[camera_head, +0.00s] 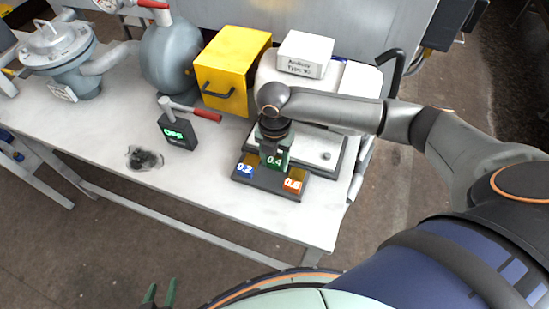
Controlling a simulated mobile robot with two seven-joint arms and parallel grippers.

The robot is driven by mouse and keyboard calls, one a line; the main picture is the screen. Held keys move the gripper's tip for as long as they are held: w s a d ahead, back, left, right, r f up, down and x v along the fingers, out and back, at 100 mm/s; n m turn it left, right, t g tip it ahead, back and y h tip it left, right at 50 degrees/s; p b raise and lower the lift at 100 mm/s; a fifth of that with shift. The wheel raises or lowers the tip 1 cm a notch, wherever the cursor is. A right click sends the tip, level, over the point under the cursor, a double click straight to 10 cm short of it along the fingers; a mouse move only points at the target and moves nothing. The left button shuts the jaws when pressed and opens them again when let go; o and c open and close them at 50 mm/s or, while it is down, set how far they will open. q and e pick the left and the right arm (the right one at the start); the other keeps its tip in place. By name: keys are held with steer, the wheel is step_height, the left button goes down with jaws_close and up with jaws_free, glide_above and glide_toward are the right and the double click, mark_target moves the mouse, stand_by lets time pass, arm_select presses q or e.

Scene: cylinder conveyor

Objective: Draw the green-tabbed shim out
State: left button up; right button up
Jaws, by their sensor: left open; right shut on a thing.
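A dark shim holder (262,187) sits near the right front of the white table. It has a blue tab marked 0.2 (245,170), a green tab marked 0.4 (274,161) in the middle, and an orange tab marked 0.6 (293,183). My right gripper (272,148) points down over the holder and is shut on the green-tabbed shim. The green tab shows just below the fingers; I cannot tell how deep the shim sits. My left gripper (160,293) shows only as two green fingertips, apart and empty, at the bottom edge, away from the table.
A grey plate (327,155) lies behind the holder. A yellow box (230,65), a white labelled box (306,54), a small device with a green display (178,132) and grey valve equipment (60,50) stand further back or left.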

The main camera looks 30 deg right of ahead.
jaws_close()
